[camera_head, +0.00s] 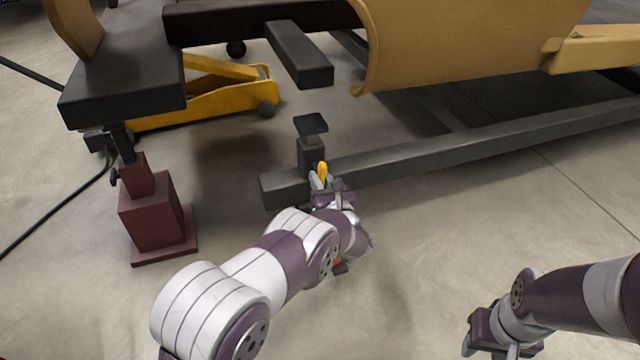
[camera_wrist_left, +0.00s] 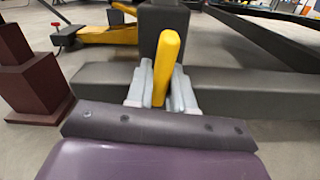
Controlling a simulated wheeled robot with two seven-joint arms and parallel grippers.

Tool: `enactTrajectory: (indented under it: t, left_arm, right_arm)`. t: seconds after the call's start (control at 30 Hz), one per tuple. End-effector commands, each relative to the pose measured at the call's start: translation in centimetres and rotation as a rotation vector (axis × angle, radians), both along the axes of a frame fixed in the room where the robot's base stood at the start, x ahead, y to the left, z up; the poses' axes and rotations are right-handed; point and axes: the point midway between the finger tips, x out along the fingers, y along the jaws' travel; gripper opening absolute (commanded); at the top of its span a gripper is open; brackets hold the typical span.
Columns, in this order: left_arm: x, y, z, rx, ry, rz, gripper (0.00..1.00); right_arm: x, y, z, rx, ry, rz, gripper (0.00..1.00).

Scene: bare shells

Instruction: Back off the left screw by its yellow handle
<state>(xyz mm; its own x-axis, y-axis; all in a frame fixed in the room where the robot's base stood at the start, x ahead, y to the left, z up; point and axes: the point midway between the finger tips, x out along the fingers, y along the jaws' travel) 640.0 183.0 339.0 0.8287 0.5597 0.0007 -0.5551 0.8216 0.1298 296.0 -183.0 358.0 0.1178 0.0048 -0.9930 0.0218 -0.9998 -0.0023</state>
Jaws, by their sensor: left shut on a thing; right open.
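The yellow handle (camera_head: 322,172) sits at the left screw, on the front of a short dark post (camera_head: 311,152) with a flat square pad (camera_head: 311,124) on top. In the left wrist view the yellow handle (camera_wrist_left: 166,68) stands nearly upright, leaning slightly right. My left gripper (camera_head: 320,182) is shut on it, with the grey fingers (camera_wrist_left: 160,88) on both sides of its lower part. The screw's thread is hidden. My right gripper (camera_head: 485,345) is open and empty, low at the right, far from the post.
The post stands on a long grey beam (camera_head: 480,145). A dark red stand (camera_head: 157,215) is at the left, under a black block (camera_head: 125,85). A yellow jack (camera_head: 215,95) lies behind. A tan shell (camera_head: 460,45) hangs above. The floor in front is clear.

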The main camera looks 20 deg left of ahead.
Motion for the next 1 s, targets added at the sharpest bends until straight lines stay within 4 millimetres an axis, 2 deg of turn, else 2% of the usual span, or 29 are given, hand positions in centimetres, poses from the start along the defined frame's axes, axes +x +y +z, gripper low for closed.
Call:
enactTrajectory:
  t: [0.4, 0.93, 0.97, 1.0]
  left_arm:
    - [0.05, -0.19, -0.22, -0.137, -0.089, -0.001, 0.00]
    - [0.10, -0.24, -0.08, -0.154, -0.101, -0.002, 0.00]
    - [0.11, -0.25, -0.07, -0.154, -0.101, -0.002, 0.29]
    - [0.11, -0.25, -0.07, -0.154, -0.101, -0.002, 0.43]
  right_arm:
    - [0.00, 0.00, -1.16, 0.000, 0.000, 0.000, 0.43]
    - [-0.01, 0.00, -1.21, 0.000, 0.000, 0.000, 0.43]
    - [0.00, 0.00, -1.20, 0.000, 0.000, 0.000, 0.43]
    - [0.00, 0.00, -1.20, 0.000, 0.000, 0.000, 0.43]
